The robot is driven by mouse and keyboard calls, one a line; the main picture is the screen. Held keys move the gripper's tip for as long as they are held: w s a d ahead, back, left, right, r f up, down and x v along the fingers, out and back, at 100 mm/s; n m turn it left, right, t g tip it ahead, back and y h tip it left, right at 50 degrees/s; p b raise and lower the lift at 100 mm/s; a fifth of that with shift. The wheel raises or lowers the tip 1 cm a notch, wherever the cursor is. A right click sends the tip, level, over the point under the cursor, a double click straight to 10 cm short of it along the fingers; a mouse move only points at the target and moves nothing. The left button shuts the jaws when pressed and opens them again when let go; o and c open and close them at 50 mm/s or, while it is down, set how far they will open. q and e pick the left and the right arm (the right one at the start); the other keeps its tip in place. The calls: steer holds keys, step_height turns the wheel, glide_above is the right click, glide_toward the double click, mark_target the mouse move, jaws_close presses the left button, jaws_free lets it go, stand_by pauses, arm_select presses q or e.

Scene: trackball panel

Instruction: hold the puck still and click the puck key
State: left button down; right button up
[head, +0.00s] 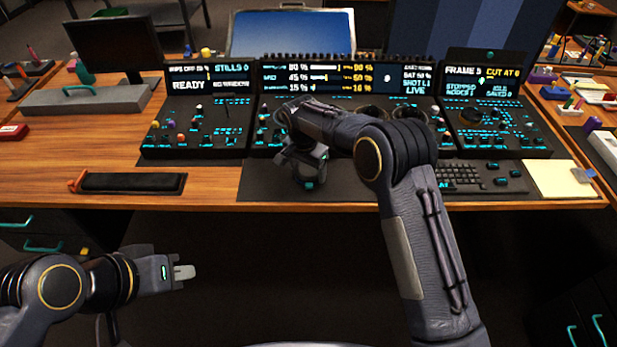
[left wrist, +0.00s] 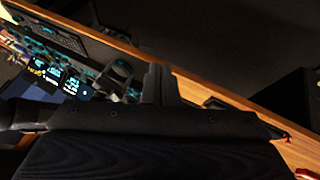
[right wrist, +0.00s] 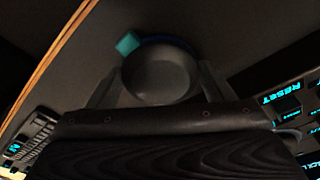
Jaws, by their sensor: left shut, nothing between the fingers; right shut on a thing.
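The puck (right wrist: 158,78) is a dark round piece with a flat top, between the two fingers of my right gripper (right wrist: 155,85) in the right wrist view. A small cyan key (right wrist: 127,43) sticks out at its far left edge, clear of the fingers. In the head view my right gripper (head: 304,165) is low over the dark mat before the middle panel, with the cyan key (head: 309,185) just below it; the arm hides most of the puck. My left gripper (head: 184,272) is shut and empty, in front of the desk's edge and below its top.
Lit control panels (head: 205,125) stand along the back of the desk. A keyboard (head: 462,176) lies right of my right arm. A black wrist pad (head: 130,183) lies at the front left, with bare wood around it. A notepad (head: 560,180) lies at the right.

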arm_select(q)
steer(key=w+d+f+m+g+y, duration=0.1)
steer(key=w+f+m+y, duration=0.2)
steer(key=w+m, duration=0.45)
steer(key=w+f+m+y, duration=0.2)
steer(key=w+m+y, duration=0.15)
steer(key=m, duration=0.75)
steer(key=w+d+f+m+t+h, duration=0.1)
steer(key=w+d+m, duration=0.3)
steer(key=d+m, duration=0.5)
steer(key=w+d+f+m+t+h, duration=0.1)
steer(key=w+d+f+m+t, duration=0.2)
steer(key=d+m, duration=0.7)
steer(key=shift+w+d+f, duration=0.5)
steer(key=shift+f, duration=0.35)
steer(key=shift+h, duration=0.25)
